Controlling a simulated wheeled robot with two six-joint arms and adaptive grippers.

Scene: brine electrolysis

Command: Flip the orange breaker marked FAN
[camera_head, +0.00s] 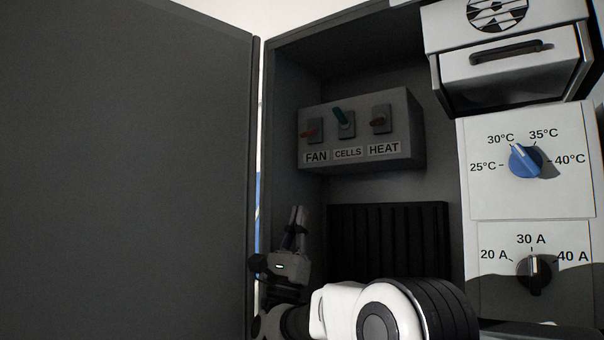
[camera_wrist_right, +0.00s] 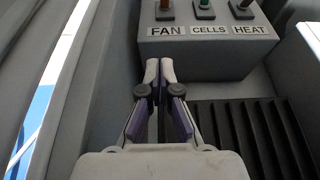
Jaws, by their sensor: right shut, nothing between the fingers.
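The orange FAN breaker (camera_head: 308,133) is the leftmost of three levers on a grey switch box inside the open cabinet. In the head view its lever sticks out to the left, lower than the teal CELLS lever. In the right wrist view the orange lever (camera_wrist_right: 165,6) is cut by the top edge, above its FAN label (camera_wrist_right: 166,31). My right gripper (camera_head: 297,212) is shut and empty, below the FAN breaker and apart from it. My left gripper is not in view.
Beside FAN are the teal CELLS lever (camera_head: 342,117) and the brownish HEAT lever (camera_head: 379,122). A black ribbed panel (camera_head: 388,240) lies below the box. The cabinet door (camera_head: 130,170) stands open at left. At right are a blue temperature knob (camera_head: 525,161) and a black current knob (camera_head: 534,271).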

